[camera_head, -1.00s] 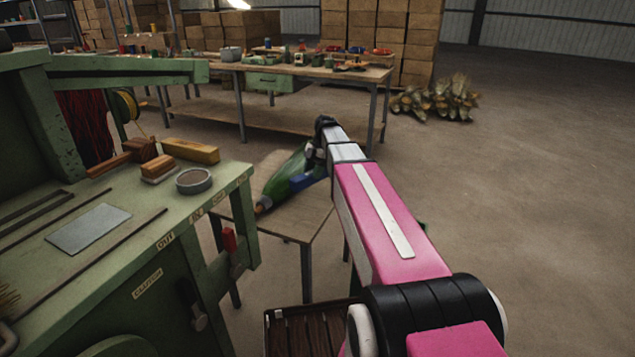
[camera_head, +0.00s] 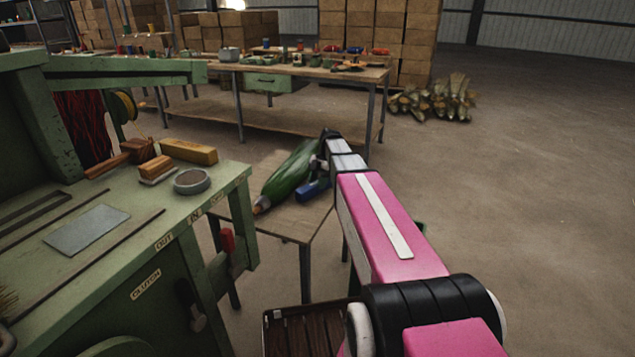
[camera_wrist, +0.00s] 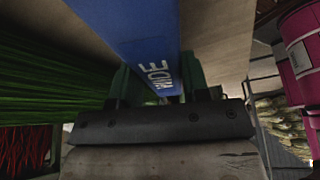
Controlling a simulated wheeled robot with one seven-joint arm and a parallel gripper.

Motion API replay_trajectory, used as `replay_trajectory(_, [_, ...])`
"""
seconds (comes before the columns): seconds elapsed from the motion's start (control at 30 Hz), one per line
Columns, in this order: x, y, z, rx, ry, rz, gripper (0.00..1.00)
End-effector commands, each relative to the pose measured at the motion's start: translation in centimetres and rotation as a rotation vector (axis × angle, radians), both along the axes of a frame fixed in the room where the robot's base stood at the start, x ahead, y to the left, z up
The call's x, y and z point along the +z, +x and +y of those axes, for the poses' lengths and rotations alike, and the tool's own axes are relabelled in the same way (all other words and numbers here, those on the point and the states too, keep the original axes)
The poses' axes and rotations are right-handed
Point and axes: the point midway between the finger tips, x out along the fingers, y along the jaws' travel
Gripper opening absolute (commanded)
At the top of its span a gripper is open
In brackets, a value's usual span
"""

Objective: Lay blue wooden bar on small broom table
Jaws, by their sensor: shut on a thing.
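The blue wooden bar (camera_head: 315,189) is in my gripper over the small broom table. In the wrist view the bar (camera_wrist: 140,38) runs away between the fingers, with the letters "WIDE" on its face. My gripper (camera_wrist: 160,88) is shut on it; in the head view the wrist hides most of the gripper. The small broom table (camera_head: 285,222) is a low wooden top on metal legs. A green bottle-shaped bundle (camera_head: 291,172) lies on it just left of the bar; its green bristles (camera_wrist: 50,85) show beside the bar in the wrist view. I cannot tell whether the bar touches the top.
A green machine bench (camera_head: 120,225) stands at the left with wooden blocks (camera_head: 188,151) and a round grey tin (camera_head: 192,181). A long workbench (camera_head: 310,75) with tools is behind. A slatted crate (camera_head: 305,332) is at front. Floor on the right is clear.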

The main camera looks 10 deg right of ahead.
Motion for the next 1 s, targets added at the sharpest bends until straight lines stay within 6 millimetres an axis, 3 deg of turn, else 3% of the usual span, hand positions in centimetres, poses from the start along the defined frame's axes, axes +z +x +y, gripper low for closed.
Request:
replay_trajectory(0.03, [-0.1, 0.0, 0.0, 0.0, 0.0, 0.0, 0.09])
replay_trajectory(0.07, [-0.1, 0.0, 0.0, 0.0, 0.0, 0.0, 0.52])
replay_trajectory(0.1, [-0.1, 0.0, 0.0, 0.0, 0.0, 0.0, 0.65])
replay_trajectory(0.13, [-0.1, 0.0, 0.0, 0.0, 0.0, 0.0, 0.68])
replay_trajectory(0.57, [1.0, 0.3, -0.3, -0.001, 0.0, -0.002, 0.68])
replay_trajectory(1.0, [8.4, 2.0, -2.9, -0.001, 0.0, -0.002, 0.68])
